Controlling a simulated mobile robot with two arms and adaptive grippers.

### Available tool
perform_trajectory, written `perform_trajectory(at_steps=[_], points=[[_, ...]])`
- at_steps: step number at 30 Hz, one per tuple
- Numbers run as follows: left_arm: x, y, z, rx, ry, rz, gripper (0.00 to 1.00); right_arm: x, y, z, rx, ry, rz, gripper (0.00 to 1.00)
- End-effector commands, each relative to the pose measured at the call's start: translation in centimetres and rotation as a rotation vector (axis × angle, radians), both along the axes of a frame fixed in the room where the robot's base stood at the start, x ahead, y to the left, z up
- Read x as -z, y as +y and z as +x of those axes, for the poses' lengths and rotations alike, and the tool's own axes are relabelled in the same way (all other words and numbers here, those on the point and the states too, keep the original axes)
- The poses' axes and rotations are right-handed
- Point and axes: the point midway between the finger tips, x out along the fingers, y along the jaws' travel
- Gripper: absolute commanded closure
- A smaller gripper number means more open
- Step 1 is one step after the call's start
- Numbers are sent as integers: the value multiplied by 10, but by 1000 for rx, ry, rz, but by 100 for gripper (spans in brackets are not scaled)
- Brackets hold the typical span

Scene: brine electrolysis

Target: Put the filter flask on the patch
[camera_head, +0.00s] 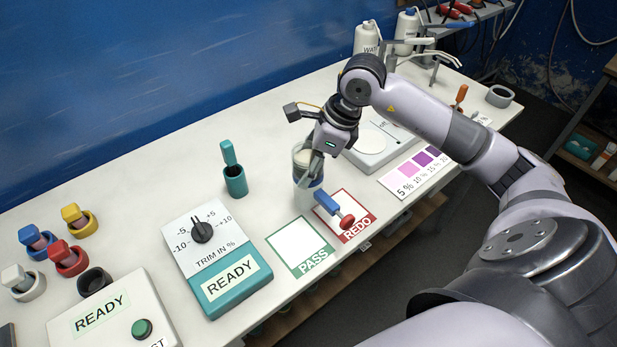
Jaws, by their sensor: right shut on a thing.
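The filter flask appears to be the pale, clear upright vessel with a blue band (306,194), behind the green-bordered PASS patch (301,247). My right gripper (312,160) comes down over its top and is shut on it. The gripper hides part of the vessel's upper end. I cannot tell whether its base touches the table. A red-bordered REDO patch (361,221) lies to the right of PASS. My left gripper is not in view.
A blue-handled tool with a red end (328,203) is over the REDO patch. A teal holder (235,182) stands left of the flask, and a trim box (222,250) left of PASS. A scale (368,150) and colour chart (402,184) are to the right. The PASS patch is bare.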

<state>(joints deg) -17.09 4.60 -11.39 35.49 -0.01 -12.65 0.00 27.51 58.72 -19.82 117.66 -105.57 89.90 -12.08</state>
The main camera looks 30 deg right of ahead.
Motion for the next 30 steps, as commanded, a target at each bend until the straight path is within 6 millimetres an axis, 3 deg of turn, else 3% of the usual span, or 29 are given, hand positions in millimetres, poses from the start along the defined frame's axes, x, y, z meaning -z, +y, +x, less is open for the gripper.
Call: perform_trajectory(at_steps=[4, 12, 24, 25, 30], points=[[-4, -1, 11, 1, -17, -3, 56, 10, 0, 0, 0, -1, 2, 100], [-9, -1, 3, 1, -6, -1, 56, 44, 0, 0, 1, 0, 2, 100], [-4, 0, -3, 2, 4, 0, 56, 51, 0, 1, 0, -4, -1, 100], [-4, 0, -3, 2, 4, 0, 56, 52, 0, 0, -1, -1, -1, 47], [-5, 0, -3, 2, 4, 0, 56, 50, 0, 0, 0, -1, -1, 36]])
